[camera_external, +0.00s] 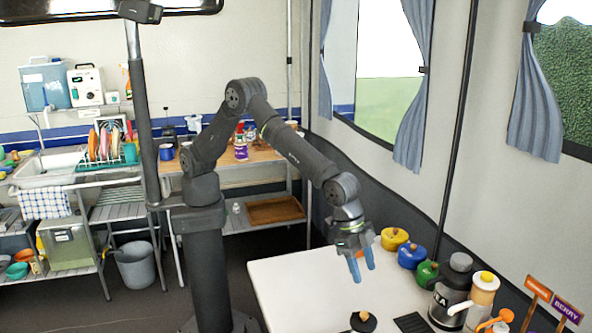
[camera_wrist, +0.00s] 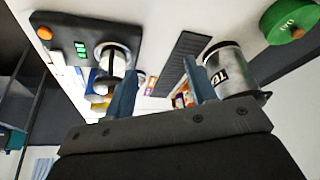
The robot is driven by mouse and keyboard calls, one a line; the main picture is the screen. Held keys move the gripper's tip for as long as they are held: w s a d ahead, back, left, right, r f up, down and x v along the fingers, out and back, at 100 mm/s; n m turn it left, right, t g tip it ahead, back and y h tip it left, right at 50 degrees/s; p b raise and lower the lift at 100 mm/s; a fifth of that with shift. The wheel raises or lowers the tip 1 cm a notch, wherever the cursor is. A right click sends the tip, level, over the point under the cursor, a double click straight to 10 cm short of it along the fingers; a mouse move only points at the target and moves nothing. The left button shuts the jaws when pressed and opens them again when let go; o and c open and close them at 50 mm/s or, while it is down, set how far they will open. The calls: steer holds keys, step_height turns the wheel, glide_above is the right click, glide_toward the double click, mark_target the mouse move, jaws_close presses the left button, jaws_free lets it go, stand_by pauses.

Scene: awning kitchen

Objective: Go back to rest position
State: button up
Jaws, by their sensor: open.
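My gripper (camera_external: 361,266) hangs at the end of my bent arm above the white table (camera_external: 285,280) in the external view, with its blue fingers pointing down. The fingers are apart and nothing shows between them. In the wrist view, my gripper (camera_wrist: 158,90) also looks open and empty, with a table surface and several items beyond the fingertips. My arm reaches out to the right of its column, bent at the elbow.
Yellow, blue and green lidded pots (camera_external: 411,256) line the table's back edge. The wrist view shows a black device with green digits (camera_wrist: 85,45) and a dark grille (camera_wrist: 180,62).

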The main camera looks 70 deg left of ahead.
steer(key=w+d+f+m, duration=0.1)
steer(key=w+d+f, duration=0.2)
steer(key=w+f, duration=0.1)
steer(key=shift+w+d+f, duration=0.3)
steer(key=shift+w+f, duration=0.1)
steer(key=shift+w, duration=0.15)
steer(key=s+r, duration=0.4)
steer(key=s, duration=0.2)
steer(key=w+a+r+n, duration=0.1)
steer(key=a+n, duration=0.1)
steer(key=a, duration=0.4)
steer(key=w+a+r+n+t, duration=0.1)
steer(key=w+a+n, duration=0.1)
steer(key=a, duration=0.5)
steer(key=shift+w+a+y, duration=0.2)
steer(key=shift+w+y, duration=0.05)
steer(key=shift+y, duration=0.15)
steer(key=shift+r, duration=0.1)
